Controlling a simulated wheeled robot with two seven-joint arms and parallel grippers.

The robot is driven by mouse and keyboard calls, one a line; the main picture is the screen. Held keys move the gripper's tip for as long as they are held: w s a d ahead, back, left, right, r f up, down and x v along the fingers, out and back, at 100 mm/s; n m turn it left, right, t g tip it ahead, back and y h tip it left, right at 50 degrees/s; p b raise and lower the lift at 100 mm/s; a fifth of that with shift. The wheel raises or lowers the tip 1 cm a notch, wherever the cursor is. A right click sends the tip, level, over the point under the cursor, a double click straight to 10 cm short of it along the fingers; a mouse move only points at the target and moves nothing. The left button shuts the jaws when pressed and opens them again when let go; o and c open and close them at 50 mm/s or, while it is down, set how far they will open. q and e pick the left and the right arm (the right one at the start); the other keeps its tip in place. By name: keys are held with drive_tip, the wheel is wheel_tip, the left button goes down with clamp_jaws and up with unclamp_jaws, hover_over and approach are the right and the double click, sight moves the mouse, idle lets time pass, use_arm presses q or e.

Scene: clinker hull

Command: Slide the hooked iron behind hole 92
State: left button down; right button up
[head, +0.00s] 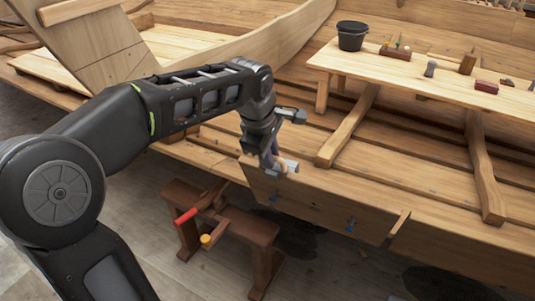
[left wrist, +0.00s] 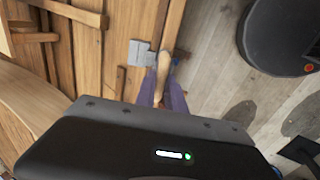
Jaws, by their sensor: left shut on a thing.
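My left gripper (head: 272,160) is at the upper edge of the hull's near side. The hull plank (head: 315,208) hangs below the gripper and bears two small blue pieces. No hole number is readable, so I cannot tell which is hole 92. My right gripper is out of view.
A wooden bench top (head: 430,78) at the back right bears a black bucket (head: 352,36), a small block and other small tools. A low trestle (head: 225,222) with red- and orange-ended tools stands below the hull. Curved ribs cross the hull's inside. Floor is open at the front.

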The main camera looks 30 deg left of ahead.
use_arm(q)
drive_tip(key=shift+r, duration=0.15)
idle(0.4)
drive_tip(key=c, duration=1.5)
unclamp_jaws()
drive_tip(key=shift+c, duration=0.2)
drive_tip(key=shift+o, duration=1.1)
drive_tip(key=shift+s, duration=0.15)
wheel_tip(320, 180, up, 8)
drive_tip(key=p, duration=0.6)
